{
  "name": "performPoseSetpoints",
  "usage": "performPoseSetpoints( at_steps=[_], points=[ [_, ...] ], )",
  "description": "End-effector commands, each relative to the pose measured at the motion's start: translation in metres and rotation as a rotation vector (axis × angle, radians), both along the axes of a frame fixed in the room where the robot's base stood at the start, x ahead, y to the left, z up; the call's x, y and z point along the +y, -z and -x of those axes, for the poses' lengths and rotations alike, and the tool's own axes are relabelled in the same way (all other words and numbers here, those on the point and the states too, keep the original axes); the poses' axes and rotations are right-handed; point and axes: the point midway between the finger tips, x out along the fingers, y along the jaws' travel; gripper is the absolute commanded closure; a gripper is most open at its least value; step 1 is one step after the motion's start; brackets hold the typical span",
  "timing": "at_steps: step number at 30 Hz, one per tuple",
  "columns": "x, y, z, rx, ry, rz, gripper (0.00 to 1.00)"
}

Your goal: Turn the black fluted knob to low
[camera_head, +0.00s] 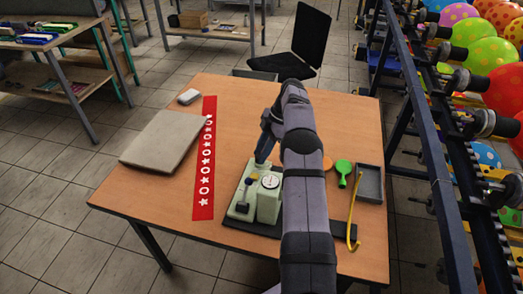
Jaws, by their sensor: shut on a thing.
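A pale green machine (267,205) with a round white dial gauge (270,181) stands on a dark base near the table's front middle. My arm comes over the table from the front, and its end bends down behind the gauge. My gripper (261,165) is at the back of the machine, small in view, and is shut on what appears to be the black fluted knob. The knob is hidden by the gripper and machine, so its setting cannot be read. A dark upright part (243,207) shows on the machine's left side.
A red strip with white stars (205,160) and a grey slab (166,139) lie to the left. A green paddle (343,170), a grey tray (369,184) and a yellow hooked bar (352,222) lie right of my arm. A balloon rack stands at right.

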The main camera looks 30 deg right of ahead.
Motion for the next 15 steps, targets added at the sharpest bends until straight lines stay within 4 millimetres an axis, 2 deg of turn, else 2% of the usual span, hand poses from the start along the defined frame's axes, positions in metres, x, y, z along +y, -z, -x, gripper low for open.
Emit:
performPoseSetpoints(
  at_steps=[13, 14, 15],
  points=[
    [-0.0006, 0.0007, 0.0002, 0.001, -0.009, 0.002, 0.96],
    [-0.0006, 0.0007, 0.0002, 0.001, -0.008, 0.002, 0.69],
    [-0.0005, 0.0006, 0.0002, 0.001, -0.008, 0.002, 0.60]
  ],
)
